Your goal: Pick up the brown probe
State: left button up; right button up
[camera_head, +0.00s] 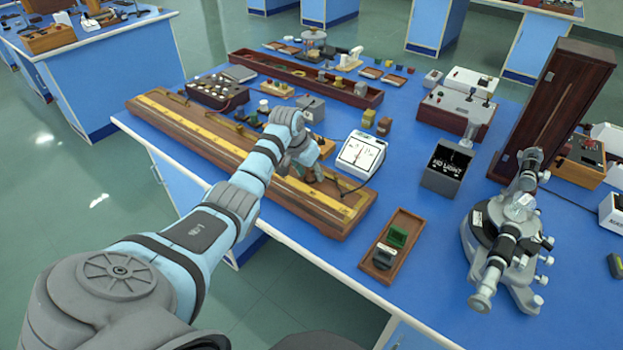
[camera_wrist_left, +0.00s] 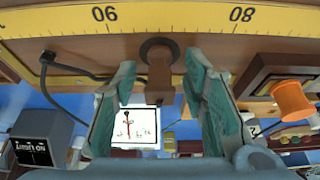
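The brown probe (camera_wrist_left: 160,82) is a short brown piece with a dark round part at its top. In the left wrist view it appears between the two teal fingers of my left gripper (camera_wrist_left: 160,66), with a gap on both sides. The gripper is open, and I see no contact with the probe. In the head view my left gripper (camera_head: 308,168) is low over the right part of the long wooden board (camera_head: 185,139). The probe is not clearly visible there. My right gripper is not in view.
The yellow scale (camera_wrist_left: 185,19) runs along the board. A black cable (camera_wrist_left: 75,70) lies left of the fingers in the wrist view. A white meter (camera_head: 361,155) stands right of the gripper. A small wooden tray (camera_head: 408,228) and a microscope-like instrument (camera_head: 507,238) are farther right.

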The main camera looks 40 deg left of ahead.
pick_arm(q)
jog(key=shift+r, duration=0.1)
grip_shut()
jog(key=shift+r, duration=0.1)
